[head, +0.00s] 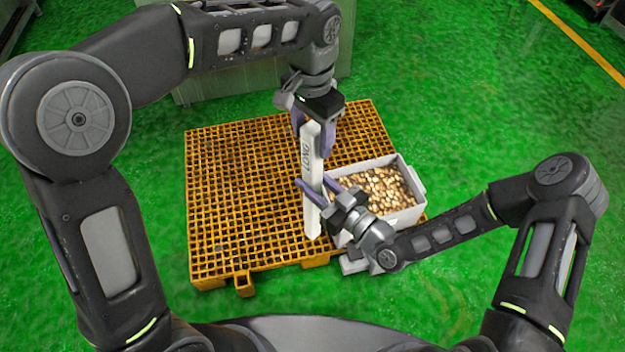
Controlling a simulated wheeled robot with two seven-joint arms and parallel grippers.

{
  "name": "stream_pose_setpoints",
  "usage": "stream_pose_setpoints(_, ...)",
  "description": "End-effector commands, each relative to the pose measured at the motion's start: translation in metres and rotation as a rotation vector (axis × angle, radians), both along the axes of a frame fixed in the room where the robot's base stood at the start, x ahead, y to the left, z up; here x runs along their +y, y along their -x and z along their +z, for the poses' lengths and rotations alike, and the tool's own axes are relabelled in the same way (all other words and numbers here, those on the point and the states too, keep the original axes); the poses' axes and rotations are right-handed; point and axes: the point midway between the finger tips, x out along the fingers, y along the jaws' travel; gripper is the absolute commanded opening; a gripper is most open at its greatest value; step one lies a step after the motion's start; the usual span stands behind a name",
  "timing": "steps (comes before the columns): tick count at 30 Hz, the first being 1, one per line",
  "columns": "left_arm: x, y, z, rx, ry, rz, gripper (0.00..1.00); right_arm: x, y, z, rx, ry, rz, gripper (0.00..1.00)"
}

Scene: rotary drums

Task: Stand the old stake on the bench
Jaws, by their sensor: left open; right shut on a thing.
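A long pale stake (312,168) with dark lettering on its side is at the middle of the head view, over the orange grid platform. It is lengthwise in the picture, its far end higher up and its near end close to the platform's front edge. My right gripper (318,190) is shut on the stake below its middle. My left gripper (313,138) is open with its fingers around the far end of the stake. I cannot tell whether the stake touches the platform. A pale grey bench-like block (205,90) stands behind, partly hidden by my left arm.
The orange grid platform (235,190) lies on a green floor. A grey bin (402,218) of small brass-coloured pieces sits on its right side, close beside my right gripper. Open floor (490,110) lies to the right, with a yellow line (575,40) beyond.

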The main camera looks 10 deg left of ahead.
Motion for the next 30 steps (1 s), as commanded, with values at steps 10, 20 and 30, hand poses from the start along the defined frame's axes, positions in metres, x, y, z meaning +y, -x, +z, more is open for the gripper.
stream_pose_setpoints(10,0.000,0.000,0.052,-0.001,0.001,0.000,0.58,0.000,0.000,0.001,-0.001,-0.002,0.000,0.00)
stream_pose_setpoints(20,0.000,0.000,0.058,0.001,0.001,0.000,0.58,0.000,0.000,0.001,-0.001,-0.002,0.000,0.00)
stream_pose_setpoints(30,-0.020,-0.019,0.037,0.000,0.153,0.105,0.58,0.000,0.000,0.001,-0.001,-0.002,0.000,0.00)
